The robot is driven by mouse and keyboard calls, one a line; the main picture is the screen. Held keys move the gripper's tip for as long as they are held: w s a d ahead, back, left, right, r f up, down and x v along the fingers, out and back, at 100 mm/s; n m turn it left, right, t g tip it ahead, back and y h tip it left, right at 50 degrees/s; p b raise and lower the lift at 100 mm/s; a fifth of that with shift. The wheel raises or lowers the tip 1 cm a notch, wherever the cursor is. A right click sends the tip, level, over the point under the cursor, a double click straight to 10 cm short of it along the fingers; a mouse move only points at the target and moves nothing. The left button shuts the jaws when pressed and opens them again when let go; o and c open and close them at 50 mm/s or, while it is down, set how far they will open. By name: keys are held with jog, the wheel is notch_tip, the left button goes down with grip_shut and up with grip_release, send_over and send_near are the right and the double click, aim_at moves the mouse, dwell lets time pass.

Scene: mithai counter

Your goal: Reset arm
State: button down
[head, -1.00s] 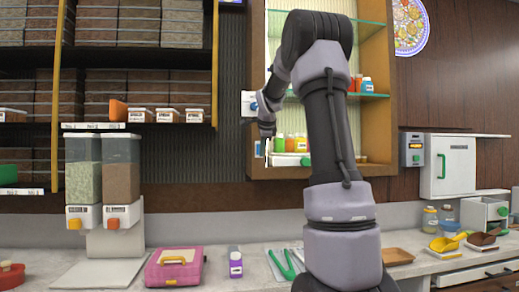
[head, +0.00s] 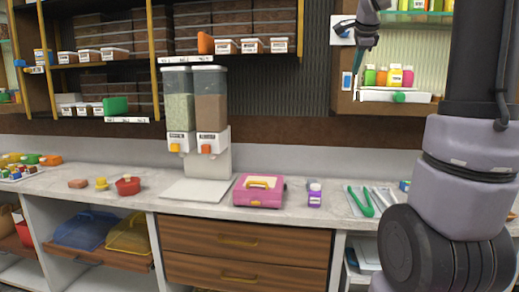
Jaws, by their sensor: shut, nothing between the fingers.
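My gripper (head: 359,66) shows at the upper right of the head view, at the end of my raised arm. Its fingers point down, and it is shut and empty. It appears in front of the left side of a lit wall cabinet (head: 343,104), beside small colored bottles (head: 395,76) on a white tray (head: 393,96). I cannot tell its exact distance from the cabinet. My arm fills the right edge of the view, and its upper links are cut off by the frame.
Below is a stone counter (head: 335,215) with a pink case (head: 259,191), a purple bottle (head: 314,195), green tongs (head: 361,201) and a two-tube dispenser (head: 194,112). Drawers (head: 245,238) sit underneath. Boxed shelves (head: 237,30) hang at upper left.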

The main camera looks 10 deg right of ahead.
jog(key=s+a+f+n+y, duration=0.1)
jog(key=s+a+f+n, duration=0.3)
jog(key=s, duration=0.5)
jog(key=s+a+f+n+y, duration=0.1)
jog(key=s+a+f+n, duration=0.4)
jog(key=s+a+n, duration=0.2)
jog(key=s+a+f+n+g+y, duration=0.1)
jog(key=s+a+f+n, duration=0.4)
jog(key=s, duration=0.6)
jog(key=shift+s+a+y, duration=0.25)
jog(key=shift+a+y, duration=0.2)
jog(key=shift+y, duration=0.15)
